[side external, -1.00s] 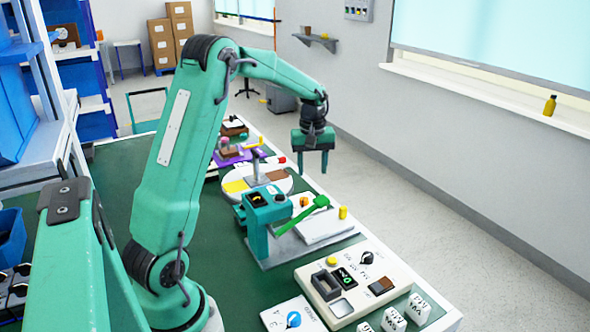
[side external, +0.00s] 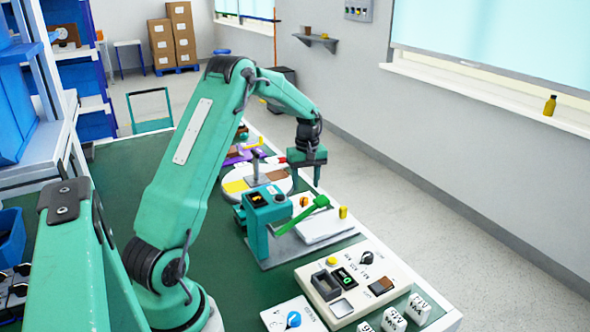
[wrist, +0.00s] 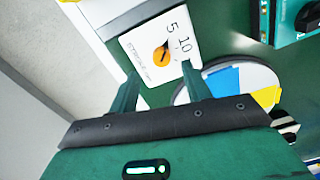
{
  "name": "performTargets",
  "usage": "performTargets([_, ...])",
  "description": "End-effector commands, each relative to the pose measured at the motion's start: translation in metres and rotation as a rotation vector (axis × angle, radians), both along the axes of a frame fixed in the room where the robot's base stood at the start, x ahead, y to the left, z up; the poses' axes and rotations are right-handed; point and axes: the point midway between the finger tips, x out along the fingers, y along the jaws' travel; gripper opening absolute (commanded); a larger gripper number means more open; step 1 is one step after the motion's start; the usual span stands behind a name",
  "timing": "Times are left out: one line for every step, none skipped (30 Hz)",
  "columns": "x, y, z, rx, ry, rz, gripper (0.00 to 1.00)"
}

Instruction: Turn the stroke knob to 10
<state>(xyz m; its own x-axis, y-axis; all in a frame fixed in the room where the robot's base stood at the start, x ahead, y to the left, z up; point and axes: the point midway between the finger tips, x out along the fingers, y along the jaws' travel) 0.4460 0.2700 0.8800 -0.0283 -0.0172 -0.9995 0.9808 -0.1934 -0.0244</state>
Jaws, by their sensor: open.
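The stroke knob (wrist: 161,57) is a small orange dial on a white panel (wrist: 139,49) printed with 5, 10 and STROKE. A dark mark on the knob seems to point toward the numbers; its exact reading is too small to tell. In the side view the orange knob (side external: 304,201) sits on the white plate (side external: 325,226) behind a green lever.
A teal device (side external: 257,215) with a green lever (side external: 305,217) stands in front of the plate. A round disc with coloured sectors (side external: 236,186) lies left of my gripper. A switch box (side external: 352,284) is nearer the camera. Open floor lies right of the bench.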

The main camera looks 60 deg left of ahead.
Motion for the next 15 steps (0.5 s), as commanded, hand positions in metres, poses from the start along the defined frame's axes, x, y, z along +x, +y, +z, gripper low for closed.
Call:
performTargets([-0.001, 0.0, -0.007, -0.001, 0.003, 0.0, 0.48])
performTargets([-0.001, 0.0, -0.011, -0.002, 0.004, 0.0, 0.48])
performTargets([-0.001, 0.0, -0.016, -0.002, 0.002, 0.0, 0.48])
performTargets([-0.002, 0.0, -0.02, -0.001, 0.003, 0.0, 0.48])
performTargets([-0.002, 0.0, -0.024, -0.002, 0.004, 0.0, 0.48])
performTargets([-0.002, 0.0, -0.028, -0.002, 0.002, 0.0, 0.48])
performTargets([-0.002, 0.0, -0.032, -0.002, 0.002, 0.0, 0.48])
performTargets([-0.002, 0.0, -0.035, -0.002, 0.002, 0.0, 0.48])
performTargets([-0.002, 0.0, -0.039, -0.002, 0.002, 0.0, 0.48])
performTargets([-0.002, 0.0, -0.042, -0.002, 0.002, 0.0, 0.48])
performTargets([-0.002, 0.0, -0.044, -0.001, 0.001, 0.0, 0.48])
performTargets([-0.003, 0.0, -0.047, -0.001, 0.001, 0.0, 0.48])
performTargets([-0.003, 0.0, -0.048, -0.001, 0.001, 0.0, 0.48])
performTargets([-0.003, 0.0, -0.05, -0.001, 0.001, 0.0, 0.48])
performTargets([-0.003, 0.0, -0.051, -0.001, 0.001, 0.0, 0.48])
